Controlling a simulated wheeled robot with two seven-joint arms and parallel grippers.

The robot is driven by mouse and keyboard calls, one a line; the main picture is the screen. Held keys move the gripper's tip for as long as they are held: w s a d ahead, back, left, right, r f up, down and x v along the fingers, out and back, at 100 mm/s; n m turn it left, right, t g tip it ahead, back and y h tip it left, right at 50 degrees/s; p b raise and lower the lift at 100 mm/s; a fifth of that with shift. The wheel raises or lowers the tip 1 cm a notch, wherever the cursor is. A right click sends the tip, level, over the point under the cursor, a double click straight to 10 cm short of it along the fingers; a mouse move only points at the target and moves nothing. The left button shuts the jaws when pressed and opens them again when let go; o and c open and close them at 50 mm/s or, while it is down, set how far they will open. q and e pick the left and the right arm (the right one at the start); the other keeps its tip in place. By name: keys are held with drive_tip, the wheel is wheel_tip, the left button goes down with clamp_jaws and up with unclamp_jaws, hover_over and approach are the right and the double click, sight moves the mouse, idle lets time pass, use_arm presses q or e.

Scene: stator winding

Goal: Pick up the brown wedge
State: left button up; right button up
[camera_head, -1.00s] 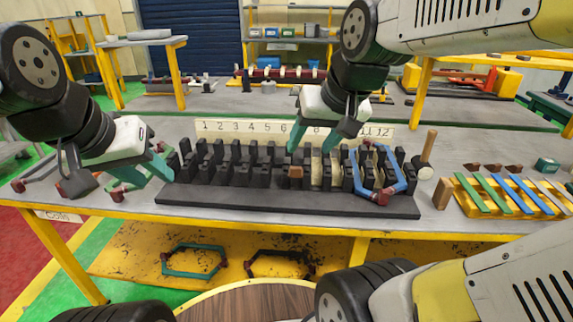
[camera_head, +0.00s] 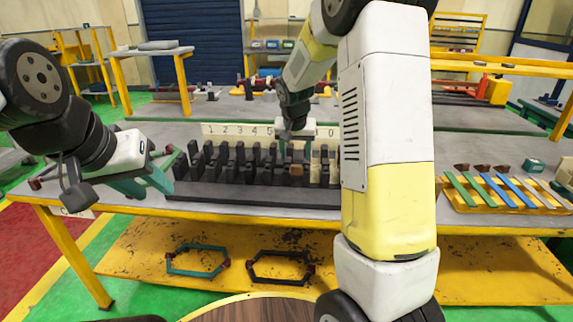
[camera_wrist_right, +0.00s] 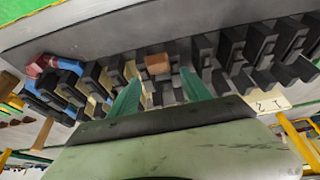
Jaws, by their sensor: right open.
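The brown wedge (camera_head: 296,169) is a small brown block in the row of black stator teeth (camera_head: 225,165), right of the middle. In the right wrist view the wedge (camera_wrist_right: 158,63) shows between the teeth, just beyond the fingertips. My right gripper (camera_wrist_right: 162,80) is open, its two green fingers apart on either side of the wedge's line, with nothing between them. In the head view the right gripper (camera_head: 296,150) is above and behind the wedge, partly hidden by the teeth. My left gripper (camera_head: 150,183) is open and empty at the stator's left end.
A yellow rack (camera_head: 470,205) with coloured strips and dark brown wedges stands on the table at right. A blue and red coil (camera_wrist_right: 55,68) sits on the teeth in the wrist view. A numbered strip (camera_head: 225,129) is behind the stator. My right arm hides the stator's right end.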

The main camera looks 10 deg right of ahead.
sight(297, 167)
drive_tip(key=x, duration=0.5)
drive_tip(key=shift+d+f, duration=0.25)
drive_tip(key=shift+f, duration=0.05)
clamp_jaws()
